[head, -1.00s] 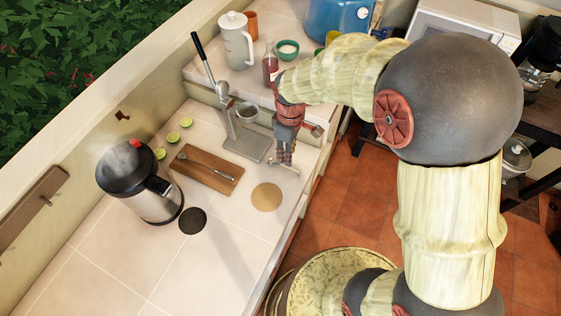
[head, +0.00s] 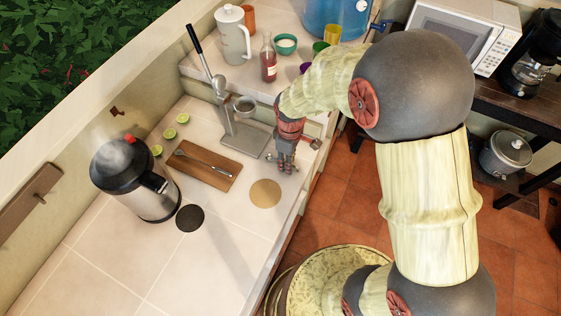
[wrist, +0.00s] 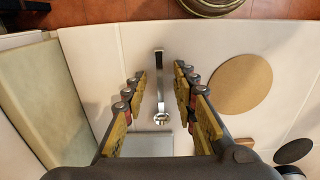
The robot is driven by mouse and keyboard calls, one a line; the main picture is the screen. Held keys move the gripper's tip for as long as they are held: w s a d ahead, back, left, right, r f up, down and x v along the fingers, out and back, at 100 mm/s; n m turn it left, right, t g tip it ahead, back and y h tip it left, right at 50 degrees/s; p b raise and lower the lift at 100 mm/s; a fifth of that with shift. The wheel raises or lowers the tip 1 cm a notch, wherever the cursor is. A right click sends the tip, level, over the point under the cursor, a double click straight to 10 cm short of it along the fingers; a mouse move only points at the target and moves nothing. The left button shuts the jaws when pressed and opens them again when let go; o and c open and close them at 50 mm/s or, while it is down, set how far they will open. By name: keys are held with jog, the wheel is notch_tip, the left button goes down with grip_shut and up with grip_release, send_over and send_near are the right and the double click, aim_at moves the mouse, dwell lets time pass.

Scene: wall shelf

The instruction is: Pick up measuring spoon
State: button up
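The measuring spoon (wrist: 159,80) is a silver piece with a long flat handle and a small round bowl end. In the wrist view it lies on the pale tiled counter, between my two fingers as seen from above. My gripper (wrist: 160,72) is open, with one finger on each side of the spoon and a visible gap on both sides. In the head view my gripper (head: 287,168) points down over the counter near its front edge, and it mostly hides the spoon. I cannot tell how high the fingertips are above the counter.
A lever press with a grey base (head: 246,139) stands just left of my gripper. A wooden board (head: 207,171) with another utensil, a tan disc (head: 265,194), a dark disc (head: 190,218), limes (head: 169,133) and a steaming kettle (head: 134,178) are further left. Bottle (head: 268,62) and cups stand behind.

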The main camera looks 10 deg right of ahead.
jog(key=shift+c, duration=1.1)
grip_shut()
jog(key=shift+r, duration=0.8)
jog(key=s+d+r+p, duration=0.2)
jog(key=s+r+p, duration=0.1)
jog(key=s+r, duration=0.8)
jog(key=s, duration=0.3)
jog(key=shift+r, duration=0.2)
jog(key=shift+w, duration=0.1)
